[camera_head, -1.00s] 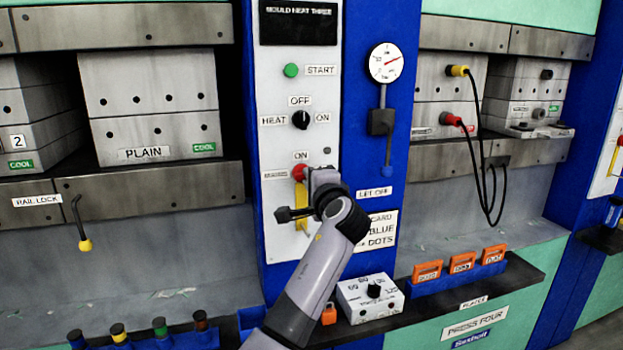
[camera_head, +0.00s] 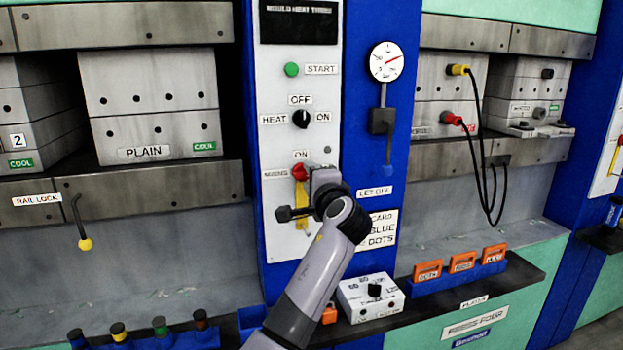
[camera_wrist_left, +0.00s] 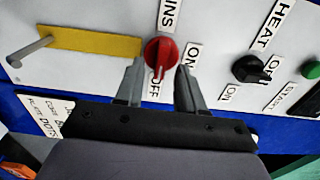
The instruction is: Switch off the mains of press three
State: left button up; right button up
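The red mains knob (camera_head: 299,172) of press three sits on the white panel under an ON label; my gripper partly hides it in the head view. In the left wrist view, the red knob (camera_wrist_left: 161,55) shows its ridge running roughly up and down the picture, its lower end towards the OFF label (camera_wrist_left: 155,86). My left gripper (camera_wrist_left: 159,66) is open, one finger on each side of the knob's lower part; I cannot tell whether they touch it. The left gripper (camera_head: 307,190) also shows in the head view. My right gripper is not in view.
A black heat knob (camera_head: 301,119) and a green start button (camera_head: 291,70) sit above on the panel. A yellow strip (camera_wrist_left: 85,41) with a metal peg lies beside the red knob. A white dial box (camera_head: 370,298) stands on the ledge below.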

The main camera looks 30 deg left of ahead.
pick_arm(q)
jog(key=b+v, duration=0.1)
jog(key=v, duration=0.5)
jog(key=shift+s+d, duration=0.2)
jog(key=shift+s, duration=0.05)
jog(key=s+d+f+h, duration=0.2)
jog(key=s+f+h, duration=0.1)
jog(key=f, duration=0.7)
jog(key=s+d+f+t+h, duration=0.1)
jog(key=s+d+f+h, duration=0.2)
jog(key=f, duration=0.7)
jog(key=s+d+f+h, duration=0.15)
jog(key=f+h, duration=0.25)
jog(key=f, duration=0.6)
jog(key=s+d+f+n+h, duration=0.2)
jog(key=s+f, duration=0.2)
jog(key=s, duration=0.3)
jog(key=s+d+f+n+g+h, duration=0.1)
jog(key=s+f, duration=0.3)
jog(key=s, duration=0.4)
jog(key=s+d+f+n+g+h, duration=0.1)
jog(key=s+d+f+n+h, duration=0.1)
jog(key=s, duration=0.5)
notch_tip(320, 180, down, 2)
jog(key=shift+s+d+f+n+h, duration=0.2)
jog(key=shift+d+n+h, duration=0.2)
jog(key=shift+d+h, duration=0.1)
